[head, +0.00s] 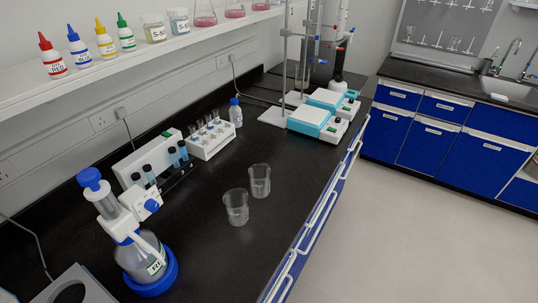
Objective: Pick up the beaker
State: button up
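Two clear glass beakers stand upright and empty on the black bench top, close to each other. The nearer beaker (236,207) is slightly left of and in front of the farther beaker (259,181). Both are near the middle of the bench's width, with bare black surface around them. My gripper is not in view, so its state cannot be seen.
A bottle-top dispenser (143,250) stands at the near left. Tube racks (209,137) and a white-capped-in-blue bottle (235,112) line the wall side. Hotplate stirrers (315,118) with stands are farther back. The bench's right edge (312,222) has drawer handles; the floor beyond is clear.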

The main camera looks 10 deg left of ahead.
aim_at(259, 174)
jog(key=i+l+u, duration=0.85)
jog(key=l+u, duration=0.2)
